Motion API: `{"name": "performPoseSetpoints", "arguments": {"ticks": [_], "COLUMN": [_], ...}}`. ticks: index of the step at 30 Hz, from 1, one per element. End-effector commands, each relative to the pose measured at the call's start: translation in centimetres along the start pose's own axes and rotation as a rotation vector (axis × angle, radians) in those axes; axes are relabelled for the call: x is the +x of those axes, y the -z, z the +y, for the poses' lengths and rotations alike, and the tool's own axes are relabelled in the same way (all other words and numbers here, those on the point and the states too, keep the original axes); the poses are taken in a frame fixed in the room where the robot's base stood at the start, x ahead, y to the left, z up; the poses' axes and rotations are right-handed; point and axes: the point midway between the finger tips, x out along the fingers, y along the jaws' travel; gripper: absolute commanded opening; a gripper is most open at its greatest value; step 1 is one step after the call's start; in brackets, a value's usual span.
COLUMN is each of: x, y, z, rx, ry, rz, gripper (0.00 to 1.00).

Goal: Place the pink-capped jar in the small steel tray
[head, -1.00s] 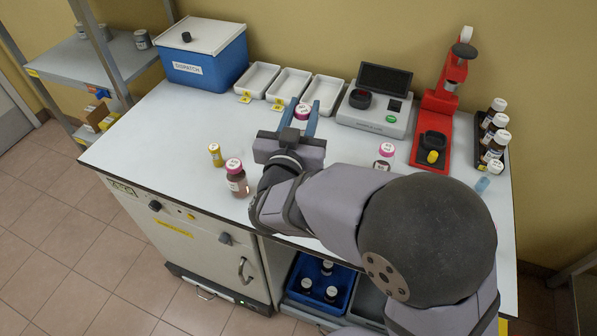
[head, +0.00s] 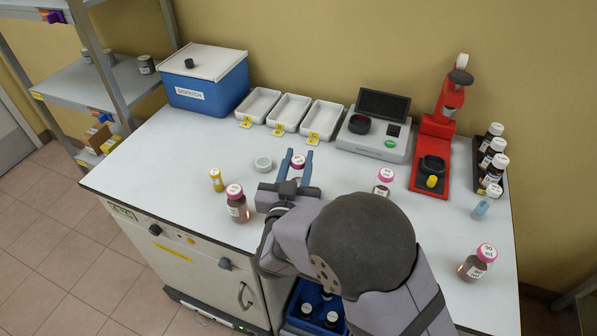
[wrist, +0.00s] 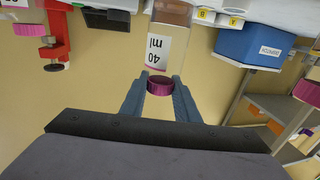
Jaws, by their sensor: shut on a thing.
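My gripper (head: 297,157) is shut on a pink-capped jar (head: 298,161) over the middle of the bench. In the wrist view the fingers (wrist: 160,88) hold the jar by its magenta cap (wrist: 160,85); its white label reads 40 ml. Most of its body is hidden in the head view, and I cannot tell its height above the bench. No tray is clearly steel: three small whitish trays stand in a row at the back, left (head: 258,105), middle (head: 289,113) and right (head: 323,121), with yellow tags.
Other pink-capped jars stand at left (head: 237,208), behind my arm (head: 383,181) and at front right (head: 475,264). A grey instrument (head: 376,140) and red press (head: 433,135) stand behind.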

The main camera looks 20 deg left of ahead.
Motion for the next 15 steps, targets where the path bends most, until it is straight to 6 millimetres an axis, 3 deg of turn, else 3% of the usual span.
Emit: {"name": "performPoseSetpoints", "arguments": {"ticks": [9, 15], "x": [0.0, 0.0], "y": [-3.3, -4.0], "z": [0.0, 0.0], "rx": [-0.003, 0.0], "ry": [0.0, 0.001], "rz": [-0.001, 0.0], "gripper": [0.0, 0.0]}}
